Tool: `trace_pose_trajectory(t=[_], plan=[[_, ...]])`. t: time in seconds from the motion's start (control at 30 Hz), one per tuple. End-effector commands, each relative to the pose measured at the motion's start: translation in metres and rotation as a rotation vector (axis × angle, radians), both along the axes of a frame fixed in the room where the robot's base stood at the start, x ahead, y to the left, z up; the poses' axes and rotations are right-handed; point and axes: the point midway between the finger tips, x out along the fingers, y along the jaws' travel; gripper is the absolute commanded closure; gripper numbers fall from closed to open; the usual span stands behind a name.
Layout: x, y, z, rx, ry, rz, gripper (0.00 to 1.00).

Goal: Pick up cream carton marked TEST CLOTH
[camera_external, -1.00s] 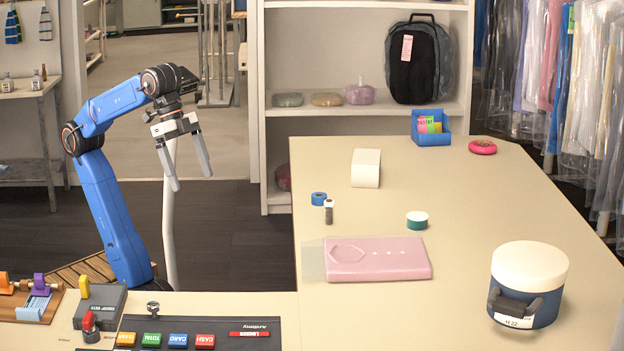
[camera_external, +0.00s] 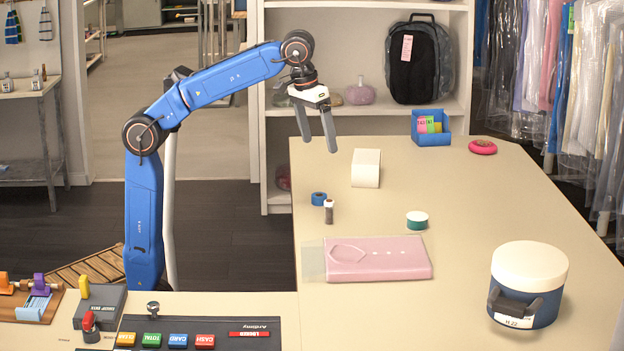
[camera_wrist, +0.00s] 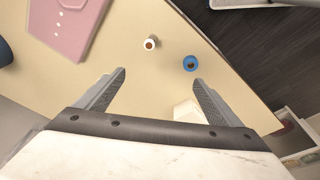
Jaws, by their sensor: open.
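A cream carton (camera_external: 366,168) stands on the near-left part of the back half of the cream table; I can read no marking on it. My gripper (camera_external: 319,145) is open and empty, pointing down above the table's back left edge, to the left of the carton and higher. In the wrist view, my gripper (camera_wrist: 160,76) has its fingers spread with nothing between them. A pale block that looks like the carton (camera_wrist: 188,111) shows beside the right finger, partly hidden by the gripper body.
A blue tape roll (camera_external: 319,198) and a small dark-bodied bottle (camera_external: 328,211) stand in front of the carton. A green-and-white roll (camera_external: 417,220), pink package (camera_external: 378,259), blue card box (camera_external: 430,127) and blue tub (camera_external: 527,284) are on the table (camera_external: 460,190). Shelving (camera_external: 365,104) rises behind.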

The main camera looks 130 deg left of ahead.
Motion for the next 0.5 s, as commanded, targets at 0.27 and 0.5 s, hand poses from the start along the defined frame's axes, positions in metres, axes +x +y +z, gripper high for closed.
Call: trace_pose_trajectory(t=[0.27, 0.5], plan=[[-0.007, 0.134, -0.021, -0.035, 0.024, 0.359, 0.12], [-0.032, 0.223, -0.043, -0.054, 0.036, 0.606, 0.12]])
